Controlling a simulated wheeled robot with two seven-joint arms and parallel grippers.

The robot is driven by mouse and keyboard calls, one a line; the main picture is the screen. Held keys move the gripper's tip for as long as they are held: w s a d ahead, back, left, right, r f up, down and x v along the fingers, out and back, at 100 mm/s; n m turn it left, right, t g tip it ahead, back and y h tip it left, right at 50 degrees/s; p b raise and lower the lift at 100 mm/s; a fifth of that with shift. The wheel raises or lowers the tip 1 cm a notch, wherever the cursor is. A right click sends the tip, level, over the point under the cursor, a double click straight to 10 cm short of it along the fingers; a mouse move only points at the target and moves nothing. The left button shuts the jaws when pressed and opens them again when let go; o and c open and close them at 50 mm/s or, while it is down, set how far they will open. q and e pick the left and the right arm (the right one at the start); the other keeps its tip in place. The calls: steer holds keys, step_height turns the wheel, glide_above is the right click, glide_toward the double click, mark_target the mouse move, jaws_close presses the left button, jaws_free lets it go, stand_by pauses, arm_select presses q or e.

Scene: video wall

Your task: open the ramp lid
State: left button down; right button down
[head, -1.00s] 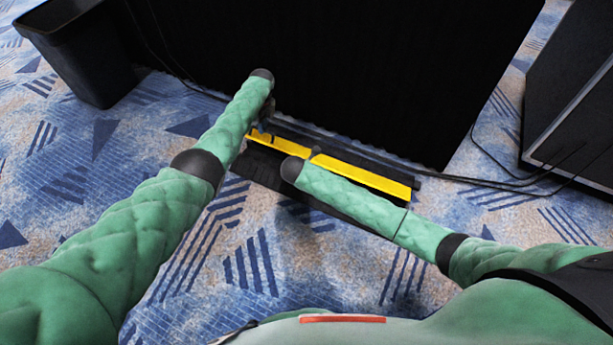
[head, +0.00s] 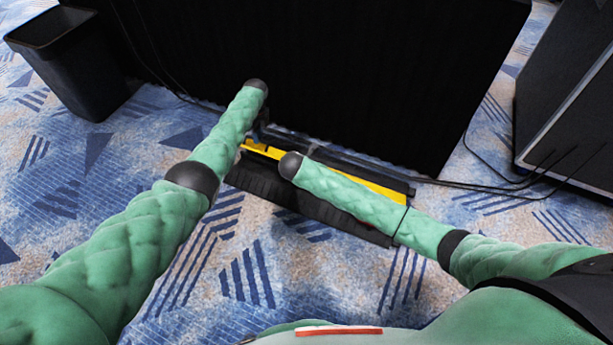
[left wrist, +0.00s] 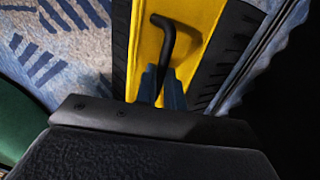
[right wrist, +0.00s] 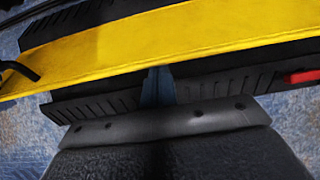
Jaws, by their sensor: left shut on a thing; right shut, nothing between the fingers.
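The ramp is a black ridged cable ramp (head: 300,203) on the carpet, with a yellow lid (head: 262,150) along its top. In the head view the lid is a narrow strip, partly hidden by my right arm. In the left wrist view the lid (left wrist: 205,25) carries a black bent handle (left wrist: 168,38). My left gripper (left wrist: 164,82) is shut on this handle. In the right wrist view the yellow lid (right wrist: 170,38) crosses the picture, apart from the dark ridged strip below it. My right gripper (right wrist: 158,85) is shut and empty, its tips over that strip beside the lid.
A large black panel (head: 330,70) stands right behind the ramp. A black bin (head: 75,65) is at the left and a dark cabinet (head: 565,90) at the right. Cables (head: 480,182) run from the ramp's right end. The patterned carpet (head: 250,270) in front is clear.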

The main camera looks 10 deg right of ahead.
arm_select(q)
steer(key=shift+s+f, duration=0.45)
steer(key=shift+f, duration=0.1)
arm_select(e)
steer(key=shift+w+d+r, duration=0.25)
steer(key=shift+w, duration=0.1)
arm_select(q)
steer(key=c, duration=1.5)
jaws_free()
steer(key=shift+w+a+r, duration=0.1)
arm_select(e)
steer(key=shift+d, duration=0.1)
arm_select(q)
steer(key=shift+w+a+r, duration=0.1)
steer(key=shift+a, duration=0.1)
steer(key=shift+r, duration=0.1)
